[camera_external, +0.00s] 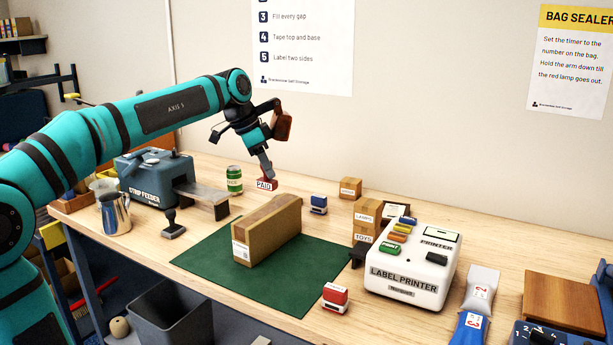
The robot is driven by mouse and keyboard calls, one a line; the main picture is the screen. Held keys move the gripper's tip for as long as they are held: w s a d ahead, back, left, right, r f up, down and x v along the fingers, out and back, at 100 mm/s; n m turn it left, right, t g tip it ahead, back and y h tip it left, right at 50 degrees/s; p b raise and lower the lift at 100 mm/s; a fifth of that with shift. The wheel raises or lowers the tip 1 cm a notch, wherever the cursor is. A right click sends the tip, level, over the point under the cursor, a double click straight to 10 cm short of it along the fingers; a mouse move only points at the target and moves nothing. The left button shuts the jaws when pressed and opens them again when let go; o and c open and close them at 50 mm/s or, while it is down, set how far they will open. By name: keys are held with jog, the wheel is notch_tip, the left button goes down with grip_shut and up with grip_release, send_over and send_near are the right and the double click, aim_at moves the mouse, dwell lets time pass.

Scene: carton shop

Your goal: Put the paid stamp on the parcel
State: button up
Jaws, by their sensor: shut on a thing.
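The stamp's underside cannot be seen clearly. I cannot tell the exact gap between stamp and parcel.
A blue stamp (319,204) and a red-and-white stamp (334,297) stand near the mat. A label printer (410,262) is at right beside small boxes (366,215). The strip feeder (155,180), metal jug (114,214), dark hand stamp (173,226) and green can (234,180) are left.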

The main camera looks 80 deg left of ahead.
aim_at(263, 178)
jog(key=shift+f, duration=2.8)
jog(key=shift+f, duration=0.1)
jog(key=o, duration=1)
jog(key=v, duration=1.2)
